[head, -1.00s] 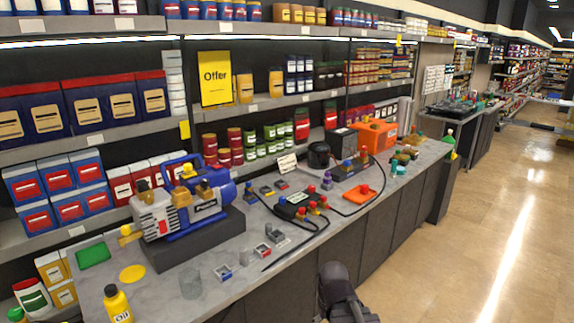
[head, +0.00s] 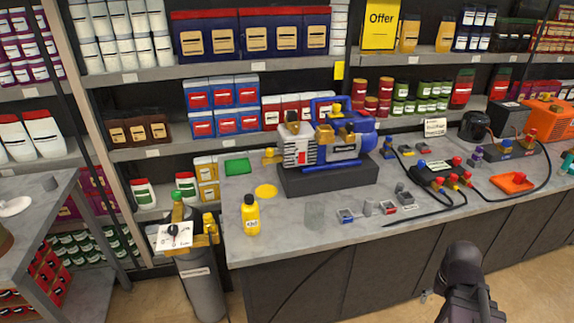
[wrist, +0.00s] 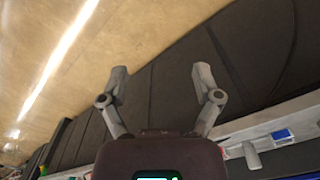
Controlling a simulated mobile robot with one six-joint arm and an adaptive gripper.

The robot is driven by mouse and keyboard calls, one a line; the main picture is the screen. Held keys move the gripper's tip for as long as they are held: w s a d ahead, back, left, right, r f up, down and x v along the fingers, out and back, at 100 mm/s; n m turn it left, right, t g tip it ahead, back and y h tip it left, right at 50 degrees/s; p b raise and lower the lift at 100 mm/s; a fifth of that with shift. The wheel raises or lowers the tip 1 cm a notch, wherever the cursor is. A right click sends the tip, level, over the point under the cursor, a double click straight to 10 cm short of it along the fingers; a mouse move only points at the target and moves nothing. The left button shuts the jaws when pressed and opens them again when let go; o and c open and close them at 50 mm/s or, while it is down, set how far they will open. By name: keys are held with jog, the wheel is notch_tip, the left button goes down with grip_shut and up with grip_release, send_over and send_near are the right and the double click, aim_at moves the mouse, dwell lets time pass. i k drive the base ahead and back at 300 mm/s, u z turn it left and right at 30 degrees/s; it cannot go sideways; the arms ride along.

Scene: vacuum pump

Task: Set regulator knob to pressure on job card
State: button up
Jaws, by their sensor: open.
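A grey gas cylinder (head: 203,290) stands on the floor at the left end of the counter. Brass regulator parts (head: 209,232) sit on its top. A white dial plate (head: 160,238) with a small black piece (head: 173,230), perhaps the regulator knob, faces me. A green cap (head: 177,212) is above it. The dial marks are too small to read. A small white card (head: 434,127), perhaps the job card, stands at the back of the counter; its writing is unreadable. My gripper (wrist: 160,70) is open and empty in the wrist view, far from the cylinder.
The counter (head: 290,220) carries a blue vacuum pump (head: 345,150) on a dark block, a yellow oil bottle (head: 250,214), hoses and a manifold (head: 440,180). A grey table (head: 40,195) stands at far left. Stocked shelves line the back. Floor shows at lower right.

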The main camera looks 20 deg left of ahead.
aim_at(173, 230)
jog(key=k, duration=1.3)
jog(key=u, duration=0.35)
jog(key=i, duration=0.5)
jog(key=u, duration=0.45)
jog(key=i, duration=0.95)
